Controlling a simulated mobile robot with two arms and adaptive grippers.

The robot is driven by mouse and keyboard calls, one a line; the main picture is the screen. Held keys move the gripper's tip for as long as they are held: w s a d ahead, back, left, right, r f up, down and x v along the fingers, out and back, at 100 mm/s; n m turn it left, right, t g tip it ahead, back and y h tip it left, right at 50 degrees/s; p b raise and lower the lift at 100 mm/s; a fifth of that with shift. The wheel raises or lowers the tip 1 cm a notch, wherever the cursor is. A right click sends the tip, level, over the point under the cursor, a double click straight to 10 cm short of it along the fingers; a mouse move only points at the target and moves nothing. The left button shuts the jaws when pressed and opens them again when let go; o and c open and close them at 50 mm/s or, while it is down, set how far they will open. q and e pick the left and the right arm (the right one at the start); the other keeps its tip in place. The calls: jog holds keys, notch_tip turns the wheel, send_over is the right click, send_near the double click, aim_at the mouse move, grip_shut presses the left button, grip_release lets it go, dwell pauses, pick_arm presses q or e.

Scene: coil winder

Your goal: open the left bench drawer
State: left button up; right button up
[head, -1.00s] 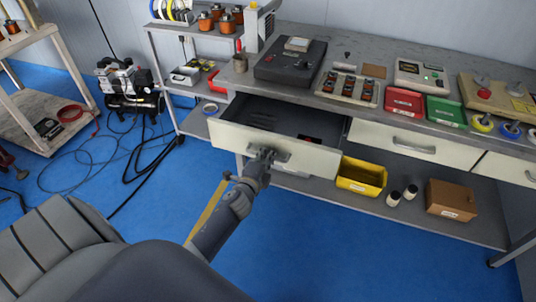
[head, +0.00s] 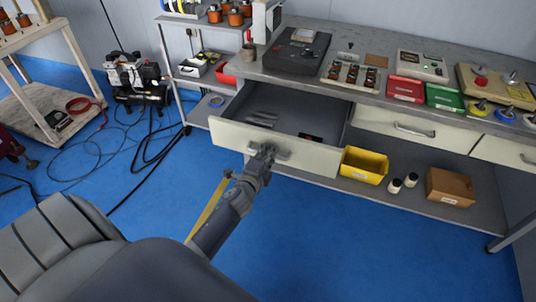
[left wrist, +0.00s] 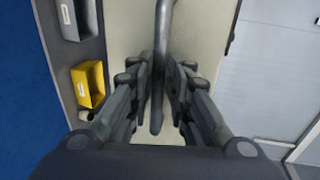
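The left bench drawer (head: 225,132) is pulled out from under the bench top, and its dark inside shows in the head view. Its cream front also fills the middle of the left wrist view (left wrist: 205,40). The grey bar handle (head: 284,155) is on the front. My left gripper (head: 266,152) is at this handle. In the left wrist view the handle bar (left wrist: 161,40) runs between the two fingers (left wrist: 163,75), which are closed in on it. My right gripper is not in view.
Inside the drawer lie grey tools (head: 262,118) and a small dark and red item (head: 310,137). A yellow bin (head: 363,166) and a brown box (head: 450,187) stand on the lower shelf. A compressor (head: 133,73) and hoses lie left.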

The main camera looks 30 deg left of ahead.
pick_arm(q)
jog(key=shift+s, duration=0.1)
jog(key=v, duration=1.2)
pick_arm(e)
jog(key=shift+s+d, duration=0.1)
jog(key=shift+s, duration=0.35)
